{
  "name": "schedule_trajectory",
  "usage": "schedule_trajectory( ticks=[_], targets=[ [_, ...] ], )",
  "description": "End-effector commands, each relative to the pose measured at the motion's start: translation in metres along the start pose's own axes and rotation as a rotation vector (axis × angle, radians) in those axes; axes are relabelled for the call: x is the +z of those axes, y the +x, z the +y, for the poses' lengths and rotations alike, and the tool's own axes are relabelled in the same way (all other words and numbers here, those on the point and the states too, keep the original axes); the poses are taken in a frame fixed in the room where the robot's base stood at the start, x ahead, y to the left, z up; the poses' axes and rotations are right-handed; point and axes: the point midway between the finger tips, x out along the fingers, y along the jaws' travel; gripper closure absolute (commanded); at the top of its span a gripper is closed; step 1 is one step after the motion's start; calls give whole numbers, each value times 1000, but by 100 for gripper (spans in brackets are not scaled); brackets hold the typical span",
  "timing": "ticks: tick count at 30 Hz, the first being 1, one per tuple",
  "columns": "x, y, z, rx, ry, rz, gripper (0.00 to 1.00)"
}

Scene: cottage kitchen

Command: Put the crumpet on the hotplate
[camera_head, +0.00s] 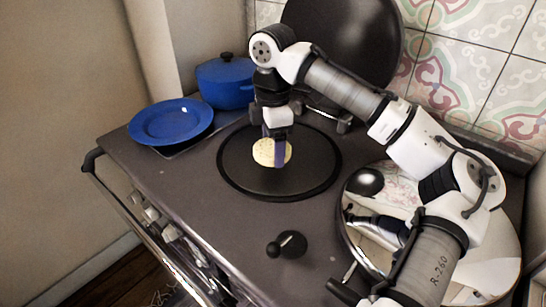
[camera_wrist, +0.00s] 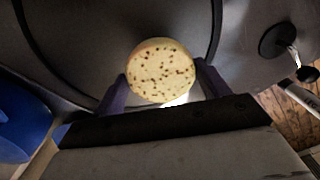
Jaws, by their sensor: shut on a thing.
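The crumpet (camera_head: 266,152) is a pale yellow round with small holes on top. In the head view it shows over the dark round hotplate (camera_head: 240,178), near its middle. My gripper (camera_head: 277,156) points down with its fingers at the crumpet. In the wrist view the crumpet (camera_wrist: 161,71) lies between the two purple fingertips of my gripper (camera_wrist: 162,85), which are shut on it. The hotplate (camera_wrist: 90,40) fills the middle of the wrist view. I cannot tell whether the crumpet touches the plate.
A blue plate (camera_head: 170,121) and a blue lidded pot (camera_head: 226,82) stand at the left. A raised dark lid (camera_head: 350,40) stands behind the hotplate. A shiny domed lid (camera_head: 480,255) is at the right. A black knob (camera_head: 287,245) sits in front.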

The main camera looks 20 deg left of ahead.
Motion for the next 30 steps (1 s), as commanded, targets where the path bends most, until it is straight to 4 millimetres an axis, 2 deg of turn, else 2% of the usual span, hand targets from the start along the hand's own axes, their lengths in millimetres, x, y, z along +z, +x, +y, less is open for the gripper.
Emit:
schedule_trajectory(
  ticks=[10,23,24,28,30],
  targets=[
    [0,42,0,-1,-1,0,38],
    [0,49,0,-1,-1,2,38],
    [0,49,0,-1,-1,1,20],
    [0,48,0,-1,-1,1,4],
    [0,48,0,-1,-1,1,4]
  ],
)
